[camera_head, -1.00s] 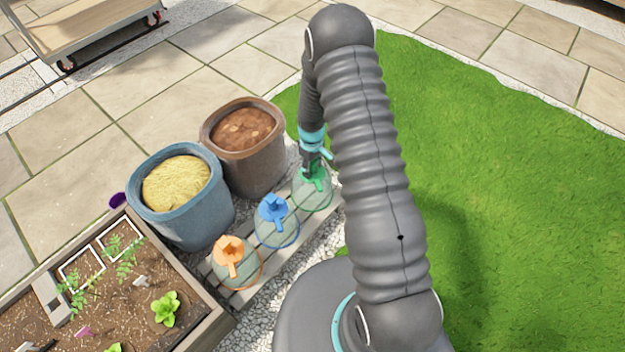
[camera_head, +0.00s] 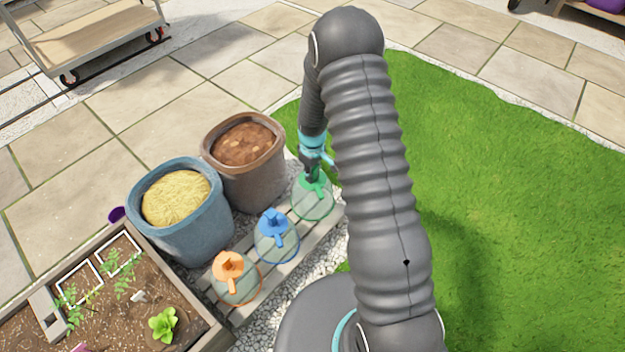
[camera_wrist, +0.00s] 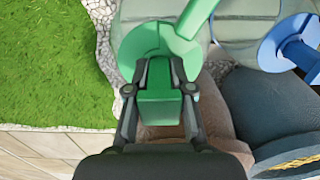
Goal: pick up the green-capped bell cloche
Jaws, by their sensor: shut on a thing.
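The green-capped bell cloche (camera_head: 314,203) is a clear bell with a green cap and knob, at the far end of a slatted wooden rack. In the wrist view its green cap (camera_wrist: 150,45) shows just ahead of my fingers. My gripper (camera_head: 312,177) is shut on the green knob from above. It also shows in the wrist view (camera_wrist: 160,85), with a finger on each side of the green block. The cloche looks upright. I cannot tell whether its base is clear of the rack.
A blue-capped cloche (camera_head: 277,243) and an orange-capped cloche (camera_head: 236,285) stand in a row on the rack (camera_head: 292,262). A brown pot of soil (camera_head: 258,185) and a blue pot (camera_head: 200,235) of yellow material stand just left. Grass (camera_head: 480,170) lies open to the right.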

